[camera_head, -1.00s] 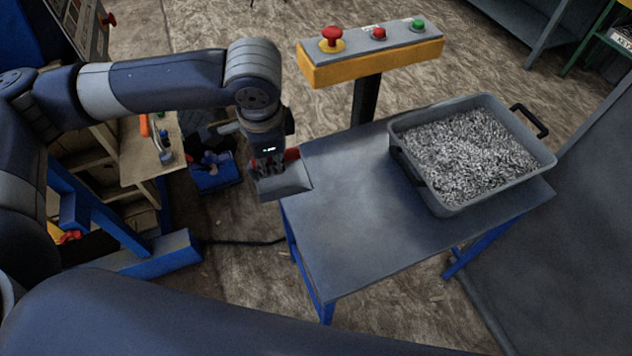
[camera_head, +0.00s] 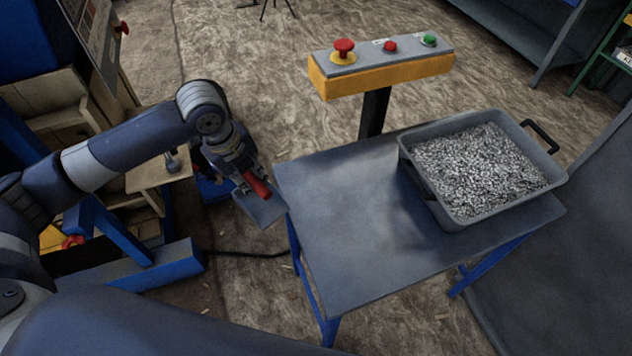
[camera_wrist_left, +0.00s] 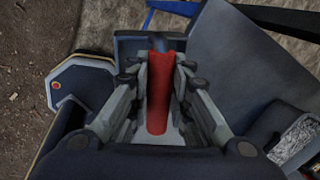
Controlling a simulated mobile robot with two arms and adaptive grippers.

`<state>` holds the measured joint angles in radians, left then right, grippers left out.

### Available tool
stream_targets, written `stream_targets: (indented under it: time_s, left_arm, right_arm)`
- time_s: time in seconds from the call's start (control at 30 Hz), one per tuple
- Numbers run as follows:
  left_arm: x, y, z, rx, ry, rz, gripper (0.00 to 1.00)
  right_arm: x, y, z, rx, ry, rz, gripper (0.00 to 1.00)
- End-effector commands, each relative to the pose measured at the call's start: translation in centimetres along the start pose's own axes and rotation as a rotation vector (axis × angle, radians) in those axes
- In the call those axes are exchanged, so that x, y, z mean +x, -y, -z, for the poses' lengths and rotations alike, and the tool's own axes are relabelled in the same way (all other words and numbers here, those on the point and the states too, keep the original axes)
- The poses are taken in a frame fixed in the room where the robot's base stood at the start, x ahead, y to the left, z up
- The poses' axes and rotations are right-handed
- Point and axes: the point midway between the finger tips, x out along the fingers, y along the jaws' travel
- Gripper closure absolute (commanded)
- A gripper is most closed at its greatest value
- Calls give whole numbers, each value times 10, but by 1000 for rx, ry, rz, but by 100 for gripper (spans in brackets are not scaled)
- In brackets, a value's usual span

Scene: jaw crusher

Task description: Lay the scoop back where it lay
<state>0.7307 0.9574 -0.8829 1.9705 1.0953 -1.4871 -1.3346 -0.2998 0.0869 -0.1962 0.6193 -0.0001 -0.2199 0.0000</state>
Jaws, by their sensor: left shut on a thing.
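The scoop has a red handle (camera_head: 257,184) and a grey metal pan (camera_head: 262,208). My left gripper (camera_head: 246,182) is shut on the red handle and holds the scoop in the air, just left of the grey table's left edge. In the left wrist view the red handle (camera_wrist_left: 158,95) lies between the two fingers, with the grey pan (camera_wrist_left: 150,42) beyond it. The grey table top (camera_head: 350,220) has a wide bare area. My right gripper is not in view.
A grey tray (camera_head: 425,189) full of crushed grey stone stands at the table's right. A yellow control box (camera_head: 383,70) with red and green buttons rises behind the table. A wooden shelf (camera_head: 150,178) and a blue beam (camera_head: 155,270) are at left.

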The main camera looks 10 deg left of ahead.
Motion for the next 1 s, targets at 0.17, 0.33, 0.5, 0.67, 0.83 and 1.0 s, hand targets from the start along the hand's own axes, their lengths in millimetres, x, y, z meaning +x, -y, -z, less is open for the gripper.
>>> stream_targets:
  time_s: [0.17,0.33,0.5,0.67,0.83,1.0]
  left_arm:
    - [8,43,17,4,-4,4,100]
    - [21,83,30,2,-4,3,100]
    - [33,118,42,1,-2,3,100]
    - [40,132,46,0,-1,0,100]
    - [55,130,47,-2,0,-3,100]
    - [74,126,47,0,0,-1,100]
  right_arm:
    - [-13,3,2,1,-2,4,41]
    - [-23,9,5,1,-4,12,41]
    - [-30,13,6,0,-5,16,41]
    - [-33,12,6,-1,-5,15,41]
    - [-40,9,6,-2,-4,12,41]
    - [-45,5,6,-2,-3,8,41]
